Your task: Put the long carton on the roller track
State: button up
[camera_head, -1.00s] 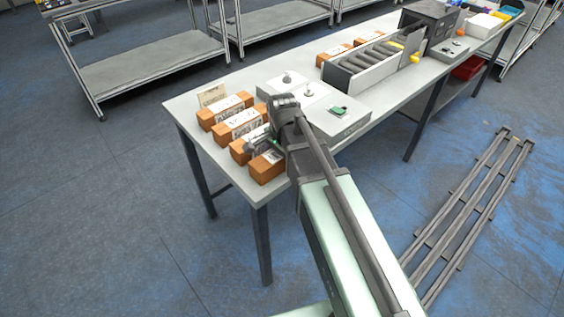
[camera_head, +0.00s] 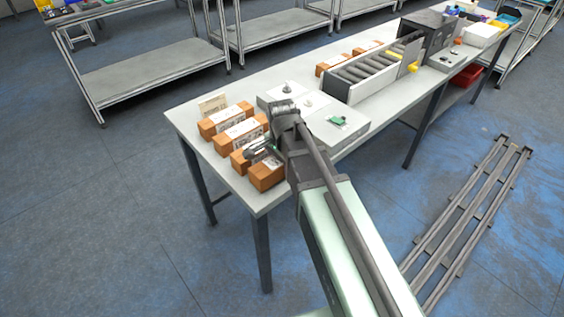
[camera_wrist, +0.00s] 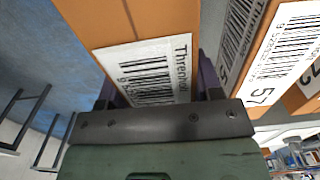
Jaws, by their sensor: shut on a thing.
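The long carton is most likely the orange-brown one at the near end of the row on the table (camera_head: 267,177). In the wrist view, an orange-brown carton (camera_wrist: 150,25) with a white barcode label fills the space between the two fingers of my gripper (camera_wrist: 157,92). My gripper (camera_head: 264,152) is shut on it. I cannot tell whether it is clear of the tabletop. The roller track (camera_head: 368,72), with grey rollers between pale sides, stands farther back on the table. My gripper is well to its left and nearer the front.
Several similar labelled cartons (camera_head: 238,132) stand close beside the held one. A pale box-like station (camera_head: 338,121) with a small green item lies between the cartons and the track. Two cartons (camera_head: 333,61) sit behind the track. A dark housing (camera_head: 427,33) stands beyond it.

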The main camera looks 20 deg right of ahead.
notch_tip(320, 180, up, 19)
jog(key=p, duration=1.7)
jog(key=shift+f, duration=0.15)
